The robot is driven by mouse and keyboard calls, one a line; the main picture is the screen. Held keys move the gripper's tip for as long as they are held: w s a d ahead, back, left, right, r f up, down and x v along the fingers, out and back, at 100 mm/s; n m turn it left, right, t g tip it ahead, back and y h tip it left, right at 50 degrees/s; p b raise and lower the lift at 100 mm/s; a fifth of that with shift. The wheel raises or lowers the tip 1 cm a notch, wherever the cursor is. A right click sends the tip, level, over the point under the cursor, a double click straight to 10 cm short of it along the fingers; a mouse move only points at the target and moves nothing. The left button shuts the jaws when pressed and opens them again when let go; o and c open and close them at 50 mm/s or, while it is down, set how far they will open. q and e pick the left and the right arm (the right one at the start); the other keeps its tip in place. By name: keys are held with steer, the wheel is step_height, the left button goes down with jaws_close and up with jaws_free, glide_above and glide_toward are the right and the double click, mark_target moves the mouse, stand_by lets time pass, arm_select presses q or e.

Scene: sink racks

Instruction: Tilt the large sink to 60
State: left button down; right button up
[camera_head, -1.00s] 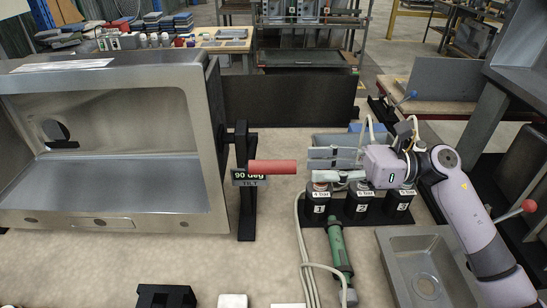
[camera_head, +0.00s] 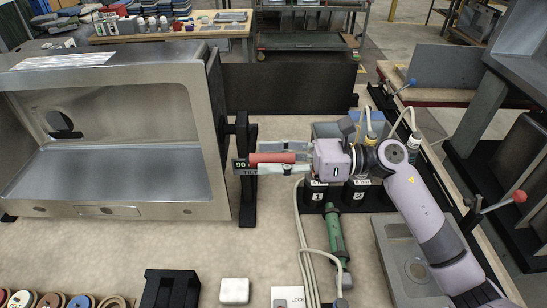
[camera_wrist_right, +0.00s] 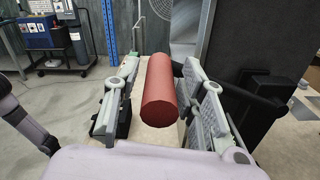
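The large sink (camera_head: 120,172) is tipped on its side at the left of the head view, its basin facing me. It hangs on a black stand (camera_head: 248,190) with a label that reads 90. A red cylindrical handle (camera_head: 272,158) sticks out to the right of the stand. My right gripper (camera_head: 268,159) is open around the handle, one finger on each side. In the right wrist view the red handle (camera_wrist_right: 159,92) lies between the fingers, with a gap visible on the left. My left gripper is not in view.
Black numbered holders (camera_head: 335,192) stand below my right gripper. A green tool (camera_head: 335,235) and pale hoses lie in front of them. A small sink (camera_head: 385,235) is at the right. A white block (camera_head: 234,291) and a black block (camera_head: 171,288) are near the front.

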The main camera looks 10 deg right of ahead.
jaws_close()
stand_by(0.6)
